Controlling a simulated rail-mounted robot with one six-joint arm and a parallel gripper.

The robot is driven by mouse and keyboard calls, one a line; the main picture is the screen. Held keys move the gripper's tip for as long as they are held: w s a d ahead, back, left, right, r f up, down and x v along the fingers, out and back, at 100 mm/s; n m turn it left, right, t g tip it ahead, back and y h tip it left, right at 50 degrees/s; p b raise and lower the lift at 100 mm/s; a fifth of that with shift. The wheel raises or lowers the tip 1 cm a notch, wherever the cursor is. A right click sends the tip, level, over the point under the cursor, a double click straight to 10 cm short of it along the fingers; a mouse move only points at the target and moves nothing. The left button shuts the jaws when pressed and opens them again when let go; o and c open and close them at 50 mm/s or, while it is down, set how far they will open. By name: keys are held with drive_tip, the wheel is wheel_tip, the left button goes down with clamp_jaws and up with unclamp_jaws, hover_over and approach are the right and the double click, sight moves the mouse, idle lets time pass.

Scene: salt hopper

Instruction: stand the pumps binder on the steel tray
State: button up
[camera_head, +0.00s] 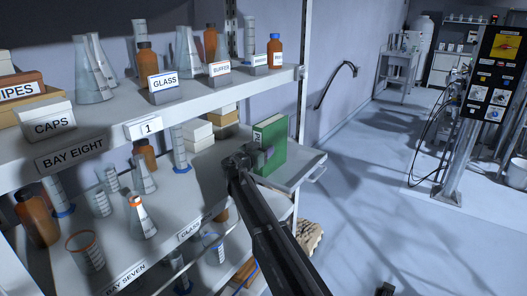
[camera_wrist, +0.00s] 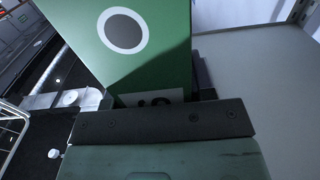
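The green pumps binder (camera_head: 273,137) stands upright at the right end of the shelving, over the grey steel tray (camera_head: 308,171). Its white spine label shows the letters "PU". I cannot tell whether its bottom edge touches the tray. My gripper (camera_head: 262,157) is at the binder's spine, with a finger against the cover. In the wrist view the binder (camera_wrist: 125,35) fills the space between my fingers, with its round spine hole showing and its label mostly hidden. The gripper appears shut on it; the far finger is mostly hidden.
The upper shelf (camera_head: 215,98) holds flasks, brown bottles and label cards. The lower shelf has more glassware close to my arm on the left. White boxes (camera_head: 197,133) stand left of the binder. A shelf post (camera_head: 304,60) rises behind the tray. The floor to the right is open.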

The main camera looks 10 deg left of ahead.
drive_tip(key=o, duration=0.4)
drive_tip(key=shift+c, duration=0.2)
drive_tip(key=v, duration=1.2)
drive_tip(key=shift+r, duration=0.15)
